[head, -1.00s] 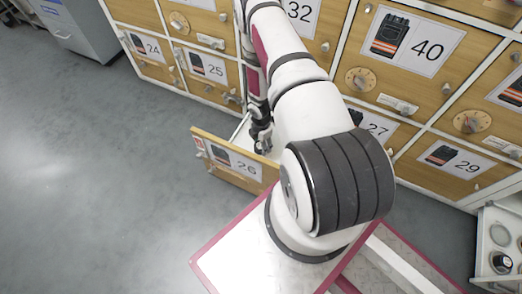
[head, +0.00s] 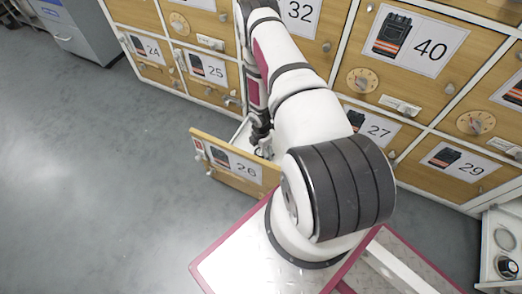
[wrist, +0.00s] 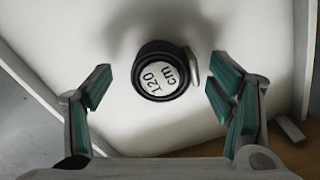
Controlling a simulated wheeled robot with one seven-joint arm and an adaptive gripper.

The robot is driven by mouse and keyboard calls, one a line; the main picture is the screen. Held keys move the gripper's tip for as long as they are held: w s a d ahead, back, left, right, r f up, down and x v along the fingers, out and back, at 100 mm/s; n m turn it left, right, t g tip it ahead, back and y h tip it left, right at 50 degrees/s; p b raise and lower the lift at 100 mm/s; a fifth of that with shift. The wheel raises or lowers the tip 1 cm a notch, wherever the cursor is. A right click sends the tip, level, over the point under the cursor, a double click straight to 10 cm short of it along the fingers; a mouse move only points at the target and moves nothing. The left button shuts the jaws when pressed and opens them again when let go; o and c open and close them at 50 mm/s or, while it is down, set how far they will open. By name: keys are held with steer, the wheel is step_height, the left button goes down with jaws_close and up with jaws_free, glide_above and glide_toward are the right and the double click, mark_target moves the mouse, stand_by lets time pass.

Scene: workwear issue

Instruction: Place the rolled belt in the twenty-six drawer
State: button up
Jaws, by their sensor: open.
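The rolled belt (wrist: 161,72) is a black coil with a white label reading "120 cm". In the wrist view it lies on the white floor of the open drawer (wrist: 225,25). In the head view the drawer with its front marked 26 (head: 235,164) is pulled out of the cabinet. My gripper (wrist: 158,88) is open, its two green-padded fingers spread either side of the belt with a gap on each side. In the head view my gripper (head: 262,150) is at the drawer, and my arm hides much of the drawer and the belt.
Shut wooden drawers 24 (head: 147,47), 25 (head: 207,68), 27 (head: 378,129) and 29 (head: 458,160) surround the open one. An open white drawer with round items (head: 506,240) stands at the right. The grey floor at left is clear.

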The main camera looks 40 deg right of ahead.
steer(key=shift+r, duration=0.15)
steer(key=w+r+m+h+p, duration=0.1)
steer(key=w+r+m+p, duration=0.15)
steer(key=r, duration=1.25)
steer(key=w+r+m+h+p, duration=0.1)
steer(key=w+r+p, duration=0.2)
steer(key=r, duration=1.2)
steer(key=s+a+r+m, duration=0.1)
steer(key=a+r+m, duration=0.1)
steer(key=r, duration=0.8)
steer(key=s+a+r+m, duration=0.2)
steer(key=a+r+m, duration=0.1)
steer(key=r, duration=0.7)
steer(key=s+a+r+m, duration=0.5)
steer(key=s+a+r, duration=0.3)
steer(key=s+r, duration=0.45)
steer(key=s+a+r+m+y, duration=0.1)
steer(key=s+a+r+m, duration=0.1)
steer(key=s+a, duration=0.2)
steer(key=s+a+r+m+y, duration=0.1)
steer(key=s+a+r, duration=0.2)
steer(key=s, duration=0.8)
steer(key=shift+s+a+r+m, duration=0.25)
steer(key=shift+a+m, duration=0.1)
steer(key=shift+a, duration=0.4)
